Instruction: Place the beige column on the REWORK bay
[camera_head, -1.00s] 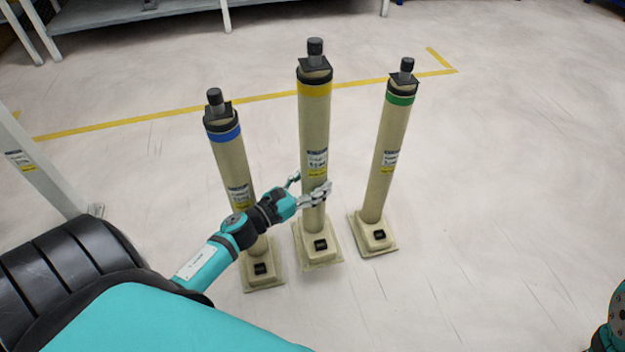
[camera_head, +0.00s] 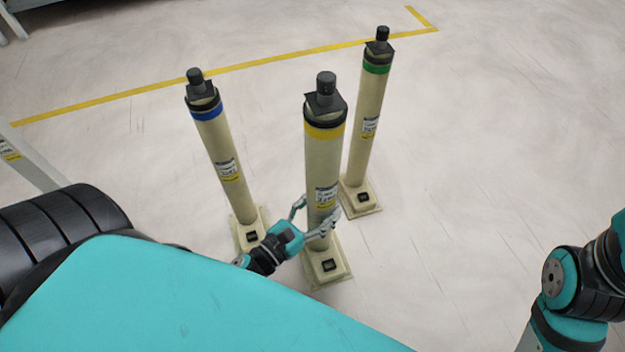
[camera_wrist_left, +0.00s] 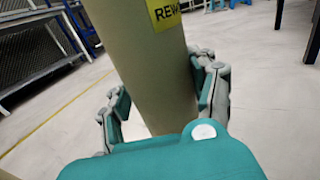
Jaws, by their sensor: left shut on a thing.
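Three beige columns on square bases are in the head view, told apart by their bands. My left gripper (camera_head: 322,218) is shut around the lower shaft of the yellow-banded column (camera_head: 322,160), which stands nearly upright and nearest to me. In the left wrist view this column (camera_wrist_left: 150,65) lies between the fingers, with a yellow label partly reading "REWO". I cannot tell whether its base touches the floor. The blue-banded column (camera_head: 226,160) is to its left and the green-banded column (camera_head: 368,110) behind it to the right. No marked REWORK bay is identifiable. My right gripper is out of view.
A yellow floor line (camera_head: 250,65) runs behind the columns and turns at the upper right. A pale post (camera_head: 35,165) is at the left edge. The pale floor to the right of the columns is open. The left wrist view shows racks (camera_wrist_left: 45,50) at the left.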

